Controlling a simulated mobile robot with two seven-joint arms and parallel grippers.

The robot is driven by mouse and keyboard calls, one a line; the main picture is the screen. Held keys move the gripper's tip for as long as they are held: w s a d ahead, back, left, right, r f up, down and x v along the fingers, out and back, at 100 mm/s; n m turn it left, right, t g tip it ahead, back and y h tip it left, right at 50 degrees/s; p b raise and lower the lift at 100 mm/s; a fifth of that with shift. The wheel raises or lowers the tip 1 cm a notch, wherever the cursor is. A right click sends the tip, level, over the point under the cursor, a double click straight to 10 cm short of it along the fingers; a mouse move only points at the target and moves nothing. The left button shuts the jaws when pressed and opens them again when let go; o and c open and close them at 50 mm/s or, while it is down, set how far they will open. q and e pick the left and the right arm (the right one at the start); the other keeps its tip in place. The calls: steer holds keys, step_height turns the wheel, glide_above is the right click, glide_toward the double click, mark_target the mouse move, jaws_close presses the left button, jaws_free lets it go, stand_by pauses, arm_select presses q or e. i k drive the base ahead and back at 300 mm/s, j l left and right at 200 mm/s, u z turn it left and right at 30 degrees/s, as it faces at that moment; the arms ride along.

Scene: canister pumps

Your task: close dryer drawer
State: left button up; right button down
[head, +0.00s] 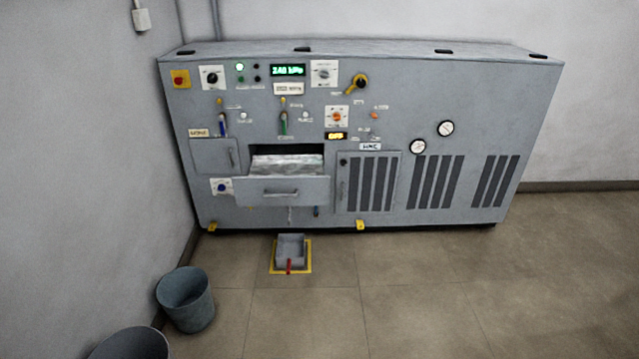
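The dryer drawer (262,190) is a grey drawer in the front of a large grey machine cabinet (470,95). It stands pulled out, and whitish-grey contents (286,163) show inside it. A horizontal bar handle (281,193) is on its front panel. The dark opening of the drawer slot shows above and behind the contents. Neither of my grippers is in the head view, and nothing touches the drawer.
A small grey tray (290,244) with a red handle sits on a yellow-edged floor plate before the cabinet. A grey bucket (186,300) stands at the left wall, with another bucket (130,345) nearer. The floor at right is clear.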

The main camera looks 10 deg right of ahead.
mark_target(273, 180)
steer(key=i+l, duration=0.75)
steer(key=i+j, duration=0.15)
steer(key=i, duration=0.45)
steer(key=i+j+z, duration=0.1)
steer(key=i, duration=0.5)
steer(key=i+j, duration=0.25)
steer(key=j, duration=0.15)
steer(key=i+j, duration=0.25)
steer(key=j, duration=0.15)
steer(key=z, duration=0.05)
